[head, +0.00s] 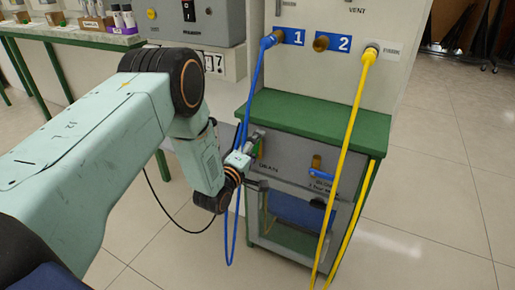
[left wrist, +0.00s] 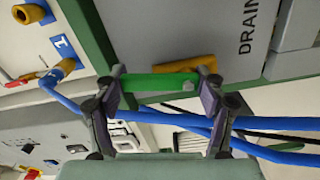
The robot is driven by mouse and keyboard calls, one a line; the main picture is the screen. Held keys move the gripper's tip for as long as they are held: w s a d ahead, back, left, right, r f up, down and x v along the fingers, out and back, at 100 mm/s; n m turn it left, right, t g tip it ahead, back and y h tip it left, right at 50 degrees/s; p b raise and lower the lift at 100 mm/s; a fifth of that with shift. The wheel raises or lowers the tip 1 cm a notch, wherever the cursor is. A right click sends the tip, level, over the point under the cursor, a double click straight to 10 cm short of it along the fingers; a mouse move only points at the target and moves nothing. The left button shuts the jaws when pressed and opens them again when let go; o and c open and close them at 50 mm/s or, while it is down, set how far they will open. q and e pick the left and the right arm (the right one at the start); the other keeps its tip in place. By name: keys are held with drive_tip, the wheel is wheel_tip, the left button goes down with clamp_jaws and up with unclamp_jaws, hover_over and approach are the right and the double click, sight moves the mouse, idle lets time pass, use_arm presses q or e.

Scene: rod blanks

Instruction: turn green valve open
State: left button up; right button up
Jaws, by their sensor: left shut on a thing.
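The green valve handle (left wrist: 160,83) is a short green bar in the left wrist view, in front of a brass-coloured part (left wrist: 185,72) on a grey panel marked DRAIN. My left gripper (left wrist: 164,80) is shut on the green handle, with one finger at each end of it. In the head view my left gripper (head: 256,140) is at the front of the grey panel (head: 290,158) under the green top. The gripper hides most of the valve there. My right gripper is not in view.
A blue-handled valve (head: 317,163) sits to the right on the same panel. A blue hose (head: 253,85) hangs close beside my left gripper. A yellow hose (head: 352,130) hangs across the cabinet's right side. A green-edged table (head: 60,35) stands at the back left.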

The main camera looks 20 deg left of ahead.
use_arm(q)
drive_tip(key=shift+a+n, duration=0.25)
drive_tip(key=shift+n, duration=0.85)
drive_tip(key=o, duration=1.2)
drive_tip(key=s, duration=1.2)
drive_tip(key=shift+a, duration=0.3)
drive_tip(key=shift+w, duration=0.15)
